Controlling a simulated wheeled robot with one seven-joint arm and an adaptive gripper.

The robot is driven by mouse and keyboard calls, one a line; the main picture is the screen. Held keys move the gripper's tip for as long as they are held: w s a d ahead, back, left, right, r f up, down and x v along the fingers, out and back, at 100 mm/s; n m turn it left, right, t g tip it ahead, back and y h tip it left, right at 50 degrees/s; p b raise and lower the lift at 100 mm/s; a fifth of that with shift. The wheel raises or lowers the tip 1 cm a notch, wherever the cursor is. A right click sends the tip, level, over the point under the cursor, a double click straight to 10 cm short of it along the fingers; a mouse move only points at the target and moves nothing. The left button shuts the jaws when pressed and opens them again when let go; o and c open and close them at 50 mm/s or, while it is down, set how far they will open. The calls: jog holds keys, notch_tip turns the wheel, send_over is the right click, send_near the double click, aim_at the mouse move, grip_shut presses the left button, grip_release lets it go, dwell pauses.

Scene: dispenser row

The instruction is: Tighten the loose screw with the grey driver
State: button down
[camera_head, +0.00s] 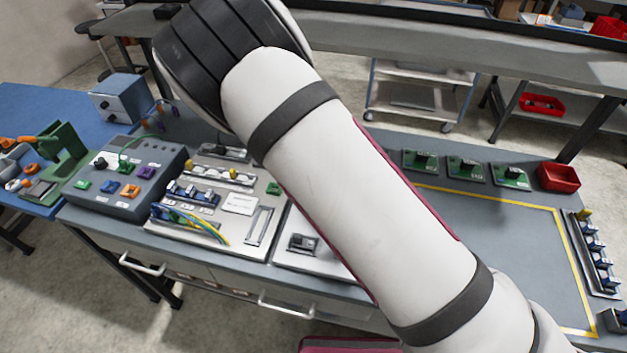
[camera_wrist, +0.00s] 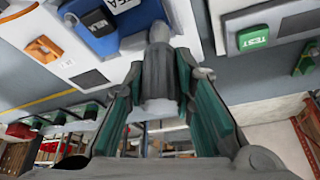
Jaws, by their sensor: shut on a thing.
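My gripper (camera_wrist: 162,80) shows in the wrist view, its teal-padded fingers on both sides of a grey, stubby thing that looks like the grey driver (camera_wrist: 158,65). It is shut on this thing. The far end of the grey driver points toward a pale panel, beside a blue block (camera_wrist: 103,25) with a dark label. I cannot tell whether it touches anything. The loose screw is not discernible in either view. In the head view my arm crosses the middle of the bench and hides my gripper and part of the panels.
The grey bench (camera_head: 500,230) carries a panel with cables (camera_head: 190,225), a grey control box (camera_head: 125,180), green boards (camera_head: 466,168) and a red bin (camera_head: 558,177). A blocks rail (camera_head: 592,250) stands at right. The yellow-outlined area looks clear where visible. A green TEST button (camera_wrist: 253,40) is near my gripper.

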jog(key=shift+r, duration=0.45)
jog(key=shift+r, duration=2.25)
